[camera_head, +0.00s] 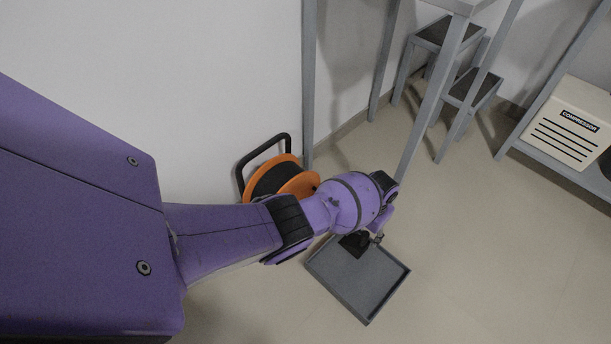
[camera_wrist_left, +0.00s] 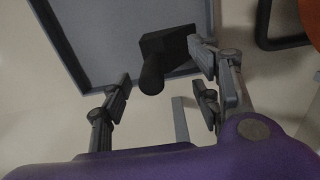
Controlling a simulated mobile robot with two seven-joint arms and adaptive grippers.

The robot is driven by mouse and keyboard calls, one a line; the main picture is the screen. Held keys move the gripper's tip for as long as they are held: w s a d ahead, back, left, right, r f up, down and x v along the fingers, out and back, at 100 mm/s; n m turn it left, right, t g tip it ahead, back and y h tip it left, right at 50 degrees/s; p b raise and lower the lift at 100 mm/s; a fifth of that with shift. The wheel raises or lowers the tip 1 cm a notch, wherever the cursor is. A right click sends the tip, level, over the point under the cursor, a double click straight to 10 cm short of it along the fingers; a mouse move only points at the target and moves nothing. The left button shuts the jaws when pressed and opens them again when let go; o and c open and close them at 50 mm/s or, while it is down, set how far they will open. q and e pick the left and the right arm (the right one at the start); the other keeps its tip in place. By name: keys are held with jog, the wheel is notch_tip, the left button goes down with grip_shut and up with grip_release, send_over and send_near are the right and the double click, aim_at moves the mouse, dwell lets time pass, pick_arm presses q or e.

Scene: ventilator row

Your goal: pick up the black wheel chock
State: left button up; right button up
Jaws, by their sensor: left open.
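The black wheel chock (camera_head: 352,245) lies in a shallow grey tray (camera_head: 366,284) on the floor, near the tray's far edge. In the left wrist view the chock (camera_wrist_left: 176,44) shows a dark block with a round handle-like part pointing toward the camera. My left gripper (camera_head: 377,238) is over the tray beside the chock, and partly hides it in the head view. In the left wrist view the fingers (camera_wrist_left: 163,78) are spread apart, with the chock between and just beyond the tips. It seems close to the right-hand finger; contact cannot be told. My right gripper is not in view.
An orange cable reel (camera_head: 300,184) with a black handle frame stands by the wall, behind my left forearm. Grey table legs (camera_head: 432,100) rise beyond the tray. A step stool (camera_head: 466,88) and a compressor (camera_head: 568,125) on a low shelf are farther right. Floor right of the tray is clear.

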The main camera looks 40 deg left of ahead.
aim_at(356, 244)
pick_arm(q)
jog(key=shift+d+f+b, duration=0.1)
jog(key=shift+f+b, duration=0.3)
jog(key=shift+f, duration=0.4)
jog(key=f+b, duration=0.1)
jog(key=f, duration=0.1)
jog(key=f+b, duration=0.1)
jog(key=shift+s+f, duration=0.2)
jog(key=shift+f, duration=0.15)
jog(key=shift+b, duration=0.3)
jog(key=c, duration=1)
jog(key=shift+w, duration=0.1)
jog(key=c, duration=0.4)
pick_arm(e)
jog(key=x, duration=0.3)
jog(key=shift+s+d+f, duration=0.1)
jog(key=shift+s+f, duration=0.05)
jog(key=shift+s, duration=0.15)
pick_arm(q)
jog(key=shift+d, duration=0.1)
